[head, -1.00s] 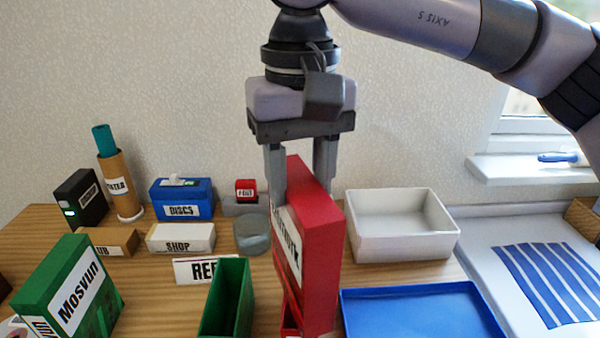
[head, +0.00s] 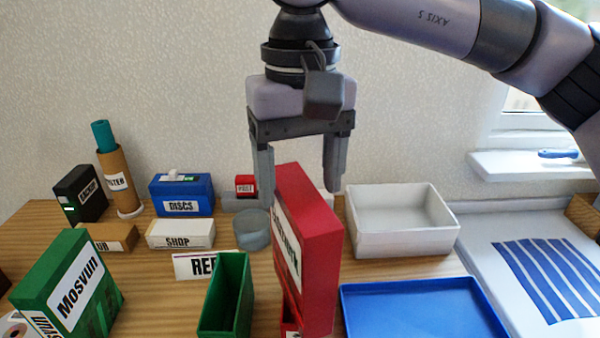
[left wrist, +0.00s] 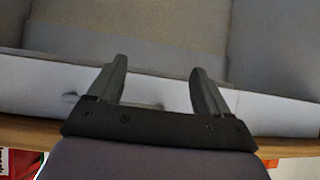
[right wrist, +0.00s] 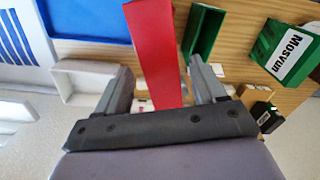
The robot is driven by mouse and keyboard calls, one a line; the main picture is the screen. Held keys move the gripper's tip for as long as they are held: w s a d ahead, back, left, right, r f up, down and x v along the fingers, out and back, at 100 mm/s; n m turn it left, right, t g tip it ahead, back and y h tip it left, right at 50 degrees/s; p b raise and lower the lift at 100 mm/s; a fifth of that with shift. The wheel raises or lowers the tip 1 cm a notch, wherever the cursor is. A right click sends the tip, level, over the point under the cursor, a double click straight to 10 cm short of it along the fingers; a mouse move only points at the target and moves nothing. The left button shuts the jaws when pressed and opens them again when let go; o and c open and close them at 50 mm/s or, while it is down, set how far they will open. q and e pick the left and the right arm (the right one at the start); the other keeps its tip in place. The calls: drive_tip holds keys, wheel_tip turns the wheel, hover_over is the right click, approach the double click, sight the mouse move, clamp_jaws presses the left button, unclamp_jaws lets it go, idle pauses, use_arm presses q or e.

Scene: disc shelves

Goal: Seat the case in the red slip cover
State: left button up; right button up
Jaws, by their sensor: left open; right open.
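The red case (head: 316,262), with a white label on its side, stands upright near the middle of the head view. Its lower end is at a red slip cover (head: 289,324), of which only a small part shows; how deep the case sits in it is hidden. My right gripper (head: 299,190) is open above the case, its fingers apart on either side of the top. In the right wrist view the red case (right wrist: 155,50) lies between the open fingers, with gaps. My left gripper (left wrist: 158,90) is open and empty in the left wrist view.
An empty green slip cover (head: 229,297) stands just left of the case. A blue tray (head: 420,310) is close on its right, with a white bin (head: 400,222) behind. A green Mosvun case (head: 70,285) stands at left. Small boxes line the back.

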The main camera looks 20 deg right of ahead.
wheel_tip(320, 180, up, 13)
drive_tip(key=p, duration=0.2)
drive_tip(key=shift+f, duration=0.15)
idle(0.4)
